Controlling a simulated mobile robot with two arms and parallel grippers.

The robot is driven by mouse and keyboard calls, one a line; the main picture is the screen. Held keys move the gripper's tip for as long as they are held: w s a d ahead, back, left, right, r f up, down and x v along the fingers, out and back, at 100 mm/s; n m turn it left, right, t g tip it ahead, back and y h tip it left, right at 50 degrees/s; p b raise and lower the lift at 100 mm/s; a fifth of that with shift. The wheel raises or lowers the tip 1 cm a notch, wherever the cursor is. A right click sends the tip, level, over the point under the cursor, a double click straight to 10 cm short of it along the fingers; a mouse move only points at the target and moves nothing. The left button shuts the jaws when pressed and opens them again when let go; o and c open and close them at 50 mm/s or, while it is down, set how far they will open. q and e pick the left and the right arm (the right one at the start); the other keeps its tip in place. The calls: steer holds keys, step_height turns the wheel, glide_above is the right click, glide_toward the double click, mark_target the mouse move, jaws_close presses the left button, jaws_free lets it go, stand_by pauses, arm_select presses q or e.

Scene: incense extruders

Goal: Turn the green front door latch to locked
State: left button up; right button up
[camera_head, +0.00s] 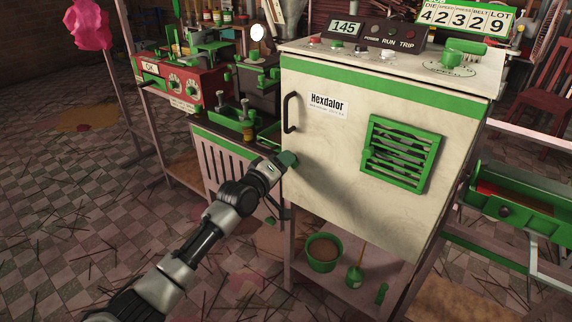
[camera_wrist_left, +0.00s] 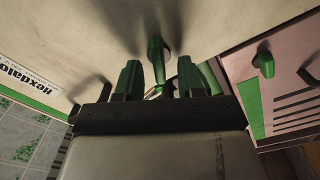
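The white cabinet door (camera_head: 340,185) has a black handle and a green vent. My left gripper (camera_head: 284,161) is at the door's left edge, below the handle. In the left wrist view, two green-looking fingertips (camera_wrist_left: 158,80) stand apart, with a gap between them. A green latch (camera_wrist_left: 156,47) shows just beyond and between the fingers, on the pale door face. Its lower part is hidden by the gripper, and I cannot tell whether the fingers touch it. In the head view the gripper largely covers the latch. My right gripper is not in view.
A black door handle (camera_head: 290,112) is just above the gripper. A green vent (camera_head: 400,152) is on the door's right. A green pot (camera_head: 323,254) sits on the shelf below. The floor at left is mostly open.

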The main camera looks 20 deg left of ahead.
arm_select(q)
steer(key=shift+w+d, duration=0.2)
steer(key=shift+w, duration=0.4)
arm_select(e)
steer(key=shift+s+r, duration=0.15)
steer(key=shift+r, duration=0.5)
arm_select(q)
jaws_close()
